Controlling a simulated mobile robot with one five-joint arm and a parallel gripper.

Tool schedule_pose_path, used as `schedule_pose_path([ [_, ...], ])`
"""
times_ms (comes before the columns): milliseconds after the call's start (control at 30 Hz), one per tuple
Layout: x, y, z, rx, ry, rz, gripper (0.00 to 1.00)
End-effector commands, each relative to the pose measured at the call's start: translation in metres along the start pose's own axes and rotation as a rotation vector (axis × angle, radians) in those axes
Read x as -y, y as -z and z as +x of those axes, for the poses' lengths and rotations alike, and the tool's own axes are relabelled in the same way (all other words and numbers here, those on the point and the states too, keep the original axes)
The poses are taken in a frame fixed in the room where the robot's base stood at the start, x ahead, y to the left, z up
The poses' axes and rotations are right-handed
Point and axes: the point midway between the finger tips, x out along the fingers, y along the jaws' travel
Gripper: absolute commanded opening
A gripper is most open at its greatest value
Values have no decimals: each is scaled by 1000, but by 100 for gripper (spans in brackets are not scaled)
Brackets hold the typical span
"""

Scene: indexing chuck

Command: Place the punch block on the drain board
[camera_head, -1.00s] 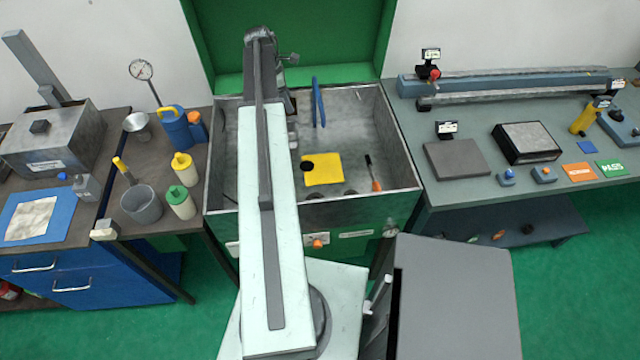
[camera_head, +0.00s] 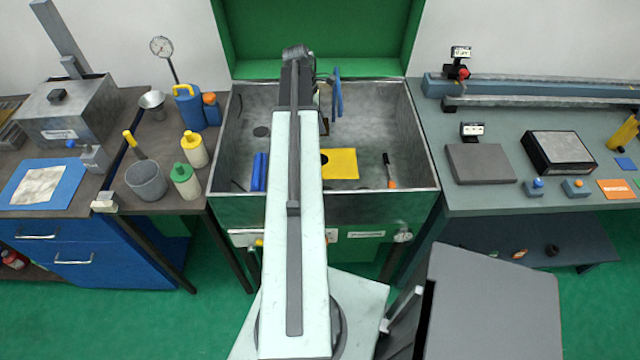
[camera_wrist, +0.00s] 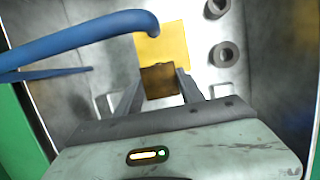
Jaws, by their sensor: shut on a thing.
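My gripper (camera_wrist: 160,90) is shut on a dark brown block (camera_wrist: 159,78), which I take as the punch block. In the wrist view the block sits between the two fingers, with a yellow plate behind it. The yellow plate (camera_head: 342,165) lies on the floor of the grey basin and also shows in the wrist view (camera_wrist: 168,42). It may be the drain board; no label shows. The block looks in front of the plate, but I cannot tell its height above it. In the head view my arm hides part of the plate, and the fingers are not clear.
The basin (camera_head: 432,180) has raised walls and an open green lid (camera_head: 320,30). A curved blue pipe (camera_wrist: 85,35) crosses the left of the wrist view. A blue object (camera_head: 259,172) and an orange-handled tool (camera_head: 390,172) are inside. Benches flank the basin.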

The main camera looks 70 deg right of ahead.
Motion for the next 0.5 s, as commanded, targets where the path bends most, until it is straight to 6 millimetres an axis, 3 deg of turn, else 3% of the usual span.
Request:
schedule_pose_path([
  [33, 17, 8, 33, 1, 0, 0, 0],
  [100, 30, 12, 50, 1, 0, 0, 0],
  [200, 40, 14, 59, 1, -1, 0, 0],
  [367, 40, 13, 57, 1, -1, -1, 0],
  [500, 40, 18, 74, 1, -1, -1, 0],
])
